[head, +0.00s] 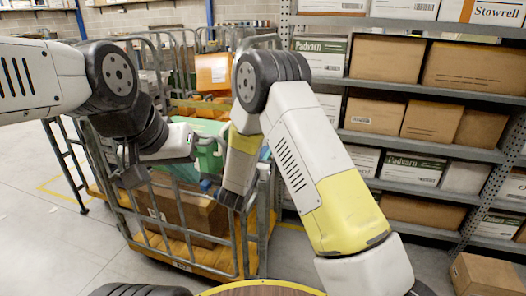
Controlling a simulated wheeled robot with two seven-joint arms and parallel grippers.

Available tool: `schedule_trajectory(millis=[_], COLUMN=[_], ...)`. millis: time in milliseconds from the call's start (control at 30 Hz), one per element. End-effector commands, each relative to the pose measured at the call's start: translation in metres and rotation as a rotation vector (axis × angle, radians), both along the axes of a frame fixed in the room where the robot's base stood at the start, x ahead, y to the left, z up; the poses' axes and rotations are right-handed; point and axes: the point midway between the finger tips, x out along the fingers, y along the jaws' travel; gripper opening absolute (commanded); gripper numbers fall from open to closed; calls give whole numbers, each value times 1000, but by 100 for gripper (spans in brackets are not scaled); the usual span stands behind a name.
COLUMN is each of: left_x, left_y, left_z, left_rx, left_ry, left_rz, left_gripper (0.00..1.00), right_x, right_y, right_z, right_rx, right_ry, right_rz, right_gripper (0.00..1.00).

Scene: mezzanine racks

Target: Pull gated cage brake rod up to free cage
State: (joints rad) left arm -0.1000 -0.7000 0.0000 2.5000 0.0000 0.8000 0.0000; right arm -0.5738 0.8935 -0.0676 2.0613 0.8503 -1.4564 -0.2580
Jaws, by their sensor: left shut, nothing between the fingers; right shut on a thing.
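The gated cage (180,258) stands in front of me, with grey tube sides and a yellow base. It holds a brown carton (172,208), a green item and several other goods. My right gripper (232,203) reaches down at the cage's front right corner and is shut on a thin part there, which I take for the brake rod. The rod is mostly hidden by the gripper, and I cannot tell its height. My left gripper (130,178) is shut and empty, over the cage's front left side.
Grey racks (410,82) with several cartons fill the right side. A loose carton (486,274) sits on the floor at lower right. More cages stand behind. The floor (45,245) at left is clear, with a yellow line.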

Motion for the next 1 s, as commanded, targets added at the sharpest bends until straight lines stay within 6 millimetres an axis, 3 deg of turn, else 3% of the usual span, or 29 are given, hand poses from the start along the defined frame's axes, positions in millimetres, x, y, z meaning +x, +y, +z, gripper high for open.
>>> schedule_trajectory(millis=[267, 500, 600, 900, 933, 1000], left_x=[0, 0, 0, 0, 0, 0], left_y=[0, 0, 0, 0, 0, 0], left_z=[0, 0, 0, 0, 0, 0], left_rx=[0, 0, 0, 0, 0, 0], left_ry=[0, 0, 0, 0, 0, 0], left_rz=[0, 0, 0, 0, 0, 0], left_gripper=[0, 0, 0, 0, 0, 0], right_x=[0, 0, 0, 1, 1, 1], right_y=[1, 1, 1, 1, 1, 1], right_z=[4, 49, 60, 64, 64, 64], right_rx=[2, 3, 3, 0, 0, 0], right_ry=[-1, -9, -8, -12, -12, -12], right_rz=[1, 0, 0, 0, 0, 0], right_gripper=[0, 0, 0, 0, 29, 43])
